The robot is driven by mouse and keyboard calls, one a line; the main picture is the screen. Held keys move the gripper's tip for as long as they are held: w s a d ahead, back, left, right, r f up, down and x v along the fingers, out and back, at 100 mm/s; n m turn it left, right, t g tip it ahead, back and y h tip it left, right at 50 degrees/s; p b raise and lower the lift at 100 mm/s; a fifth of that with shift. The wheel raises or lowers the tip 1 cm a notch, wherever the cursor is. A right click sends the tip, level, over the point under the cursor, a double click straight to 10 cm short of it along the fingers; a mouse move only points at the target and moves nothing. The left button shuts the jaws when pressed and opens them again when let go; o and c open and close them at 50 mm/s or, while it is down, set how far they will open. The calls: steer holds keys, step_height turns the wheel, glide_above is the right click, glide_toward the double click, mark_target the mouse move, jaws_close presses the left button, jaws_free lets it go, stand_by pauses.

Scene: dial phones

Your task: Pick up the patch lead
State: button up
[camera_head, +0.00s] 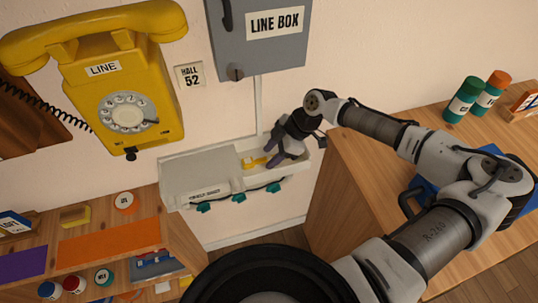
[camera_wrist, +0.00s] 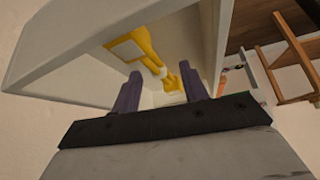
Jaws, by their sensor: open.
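The yellow patch lead (camera_head: 253,162) lies in the right, open part of a pale wall tray (camera_head: 196,172). In the wrist view the lead (camera_wrist: 147,45) has a wide yellow end, a narrow middle with a pale band, and a second yellow end. My gripper (camera_head: 272,152) is at the tray's right part, beside the lead. In the wrist view my gripper (camera_wrist: 160,68) is open, its two purple fingers apart, with the lead's narrow part showing between and beyond them. I cannot tell whether the fingers touch it.
The tray's walls (camera_wrist: 60,45) stand close around my fingers. A yellow dial phone (camera_head: 125,110) and a grey line box (camera_head: 255,45) hang on the wall above. A wooden counter (camera_head: 370,175) stands at right, with bottles (camera_head: 463,99) on it. Shelves with goods are at lower left.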

steer(key=shift+c, duration=0.2)
jaws_close()
steer(key=shift+s+r+b, duration=0.1)
steer(key=shift+b, duration=0.2)
